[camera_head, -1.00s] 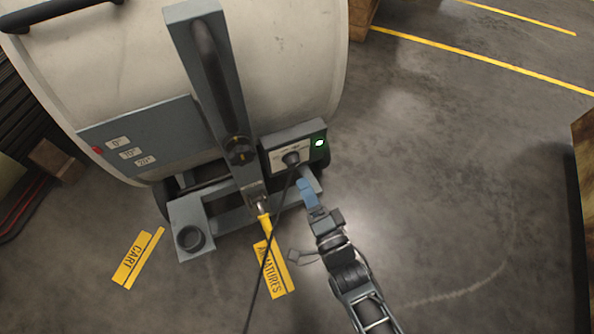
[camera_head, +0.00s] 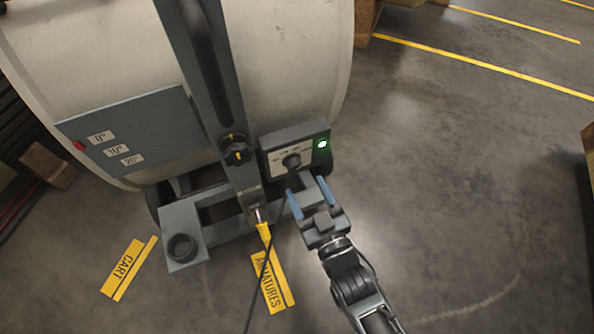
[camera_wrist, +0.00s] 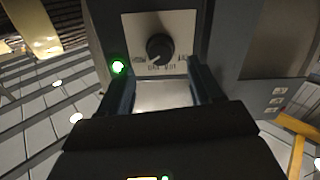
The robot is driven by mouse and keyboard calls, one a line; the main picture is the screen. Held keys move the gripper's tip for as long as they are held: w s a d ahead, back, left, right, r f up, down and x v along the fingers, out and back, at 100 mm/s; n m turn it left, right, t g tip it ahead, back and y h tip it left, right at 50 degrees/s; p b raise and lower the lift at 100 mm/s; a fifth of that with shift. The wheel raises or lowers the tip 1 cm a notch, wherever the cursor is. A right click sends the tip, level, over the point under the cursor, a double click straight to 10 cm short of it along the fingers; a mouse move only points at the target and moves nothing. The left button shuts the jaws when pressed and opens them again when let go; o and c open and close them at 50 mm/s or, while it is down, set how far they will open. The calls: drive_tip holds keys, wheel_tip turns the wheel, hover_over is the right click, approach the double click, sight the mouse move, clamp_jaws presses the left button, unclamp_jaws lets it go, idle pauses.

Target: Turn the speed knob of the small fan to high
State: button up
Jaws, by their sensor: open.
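A black round knob (camera_head: 291,162) sits on a pale label plate on the grey control box (camera_head: 268,143), at the lower right of a large pale drum-shaped housing (camera_head: 110,55). A green lamp (camera_head: 322,144) glows beside it. In the wrist view the knob (camera_wrist: 159,47) is just beyond my fingertips, between their lines, with the lit lamp (camera_wrist: 118,67) to its left. The marks around the knob are too small to read surely. My gripper (camera_head: 311,198) is open and empty below the box, with its blue fingers apart; it also shows in the wrist view (camera_wrist: 162,75). I see no contact with the knob.
A second dark knob (camera_head: 236,149) is on the upright grey bar left of the box. A black cable (camera_head: 268,262) hangs past my gripper's left side. A grey foot frame (camera_head: 205,235) and yellow floor labels (camera_head: 268,283) lie below. Floor at right is clear.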

sight(296, 170)
drive_tip(key=shift+b+x, duration=0.8)
drive_tip(key=shift+x, duration=2.35)
drive_tip(key=c, duration=1.1)
drive_tip(key=shift+o, duration=0.2)
drive_tip(key=shift+m, duration=0.4)
drive_tip(key=o, duration=1.1)
drive_tip(key=shift+c, duration=0.2)
drive_tip(key=p+v, duration=0.2)
drive_tip(key=v, duration=0.6)
